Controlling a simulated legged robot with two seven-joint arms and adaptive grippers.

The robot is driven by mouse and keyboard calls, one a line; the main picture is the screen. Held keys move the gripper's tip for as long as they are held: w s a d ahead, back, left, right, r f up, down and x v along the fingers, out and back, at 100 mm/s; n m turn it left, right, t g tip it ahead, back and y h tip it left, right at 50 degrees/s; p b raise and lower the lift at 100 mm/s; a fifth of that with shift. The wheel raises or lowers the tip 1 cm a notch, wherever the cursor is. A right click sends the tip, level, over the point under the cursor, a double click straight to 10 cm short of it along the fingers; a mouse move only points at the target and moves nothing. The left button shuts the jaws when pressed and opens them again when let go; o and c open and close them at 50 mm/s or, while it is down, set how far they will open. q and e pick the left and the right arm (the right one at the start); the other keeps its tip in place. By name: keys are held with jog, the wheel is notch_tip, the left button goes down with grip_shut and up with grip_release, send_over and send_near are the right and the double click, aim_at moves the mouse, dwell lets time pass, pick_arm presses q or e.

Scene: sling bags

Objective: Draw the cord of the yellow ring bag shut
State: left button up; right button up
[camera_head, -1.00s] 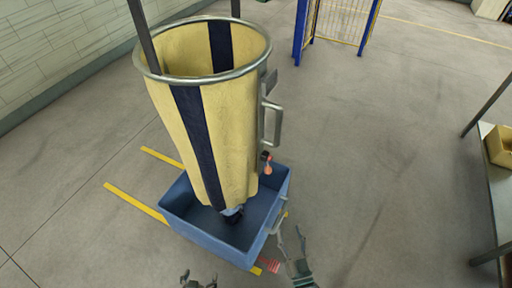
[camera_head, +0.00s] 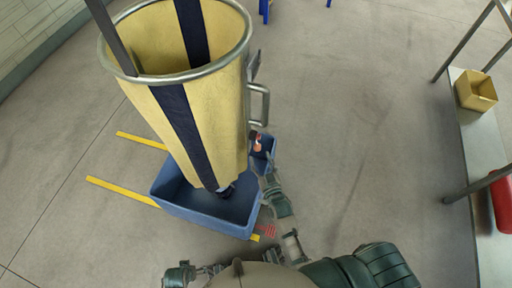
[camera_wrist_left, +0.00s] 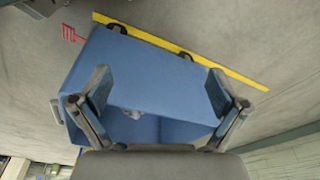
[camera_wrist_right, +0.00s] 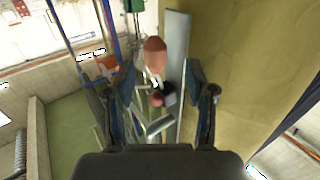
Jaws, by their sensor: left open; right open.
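The yellow bag (camera_head: 220,110) with dark stripes hangs from a metal ring (camera_head: 196,73), its mouth open upward and its lower end in the blue bin (camera_head: 205,211). A small orange pull (camera_head: 257,146) hangs at the bag's right side. It is larger in the right wrist view (camera_wrist_right: 155,54), with a dark and red piece (camera_wrist_right: 166,94) below it. My right gripper (camera_head: 263,170) is just below the pull. Its open fingers (camera_wrist_right: 160,88) stand on either side of the dark piece, holding nothing. My left gripper (camera_wrist_left: 160,86) is open and empty, facing the bin.
Yellow floor lines (camera_head: 122,191) lie left of the bin. At the right stands a table (camera_head: 480,140) with a tan box (camera_head: 477,92) and a red object (camera_head: 502,204). The floor between is clear.

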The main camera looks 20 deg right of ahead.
aim_at(258, 151)
jog(key=w, duration=0.5)
jog(key=shift+w+d+f+b, duration=0.1)
jog(key=shift+d+b, duration=0.1)
jog(key=shift+b, duration=0.1)
jog(key=shift+w+d, duration=0.25)
jog(key=shift+d, duration=0.15)
jog(key=shift+a, duration=0.55)
jog(key=c, duration=0.7)
jog(key=shift+a, duration=0.1)
grip_shut()
pick_arm(q)
notch_tip(258, 151, up, 2)
jog(key=shift+d+r, duration=0.1)
jog(key=shift+d, duration=0.05)
